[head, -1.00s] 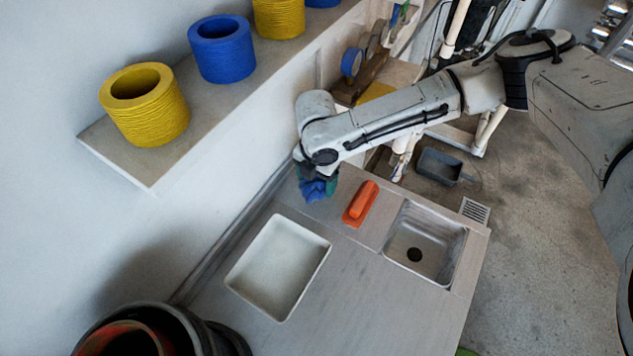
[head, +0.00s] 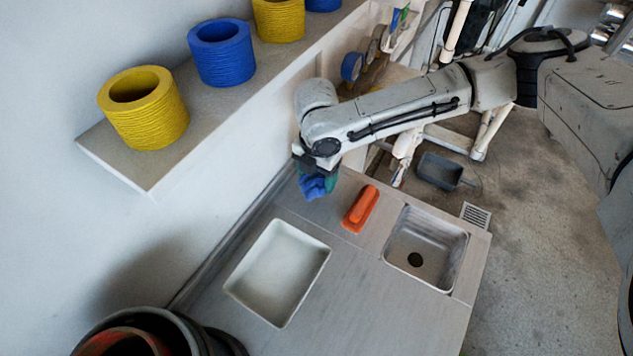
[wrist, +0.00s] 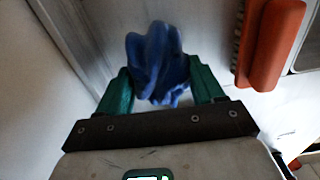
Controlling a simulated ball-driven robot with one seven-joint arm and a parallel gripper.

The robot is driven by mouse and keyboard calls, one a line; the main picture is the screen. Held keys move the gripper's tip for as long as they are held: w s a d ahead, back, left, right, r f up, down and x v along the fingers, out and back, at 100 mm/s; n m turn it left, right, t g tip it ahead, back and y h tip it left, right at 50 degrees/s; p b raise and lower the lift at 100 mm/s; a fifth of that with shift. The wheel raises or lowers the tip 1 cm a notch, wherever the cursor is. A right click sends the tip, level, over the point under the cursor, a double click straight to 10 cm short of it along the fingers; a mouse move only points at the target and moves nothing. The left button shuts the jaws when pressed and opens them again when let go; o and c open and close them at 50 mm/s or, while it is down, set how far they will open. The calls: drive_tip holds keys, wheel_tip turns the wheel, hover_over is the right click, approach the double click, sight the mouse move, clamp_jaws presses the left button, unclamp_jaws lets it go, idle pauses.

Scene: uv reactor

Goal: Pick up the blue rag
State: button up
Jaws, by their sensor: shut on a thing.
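The blue rag (head: 314,186) is a crumpled bundle at the end of my arm in the head view, over the far left part of the counter. My gripper (wrist: 158,88) has green fingers, and the blue rag (wrist: 157,62) is bunched between them in the wrist view. The gripper is shut on the rag. In the head view my gripper (head: 318,176) is partly hidden by my wrist. The rag appears a little above the counter top; its exact height is hard to tell.
An orange brush (head: 360,208) lies on the counter (head: 350,285) to the right of the rag. A white tray (head: 232,284) and a steel sink (head: 440,240) are nearer. A shelf (head: 140,170) with yellow and blue spools runs along the wall at left.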

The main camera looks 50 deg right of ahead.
drive_tip(key=s+a+r, duration=0.2)
drive_tip(key=s+r, duration=0.7)
drive_tip(key=s, duration=0.4)
drive_tip(key=shift+s+r+b, duration=0.25)
drive_tip(key=shift+s+b, duration=0.15)
drive_tip(key=shift+b, duration=0.05)
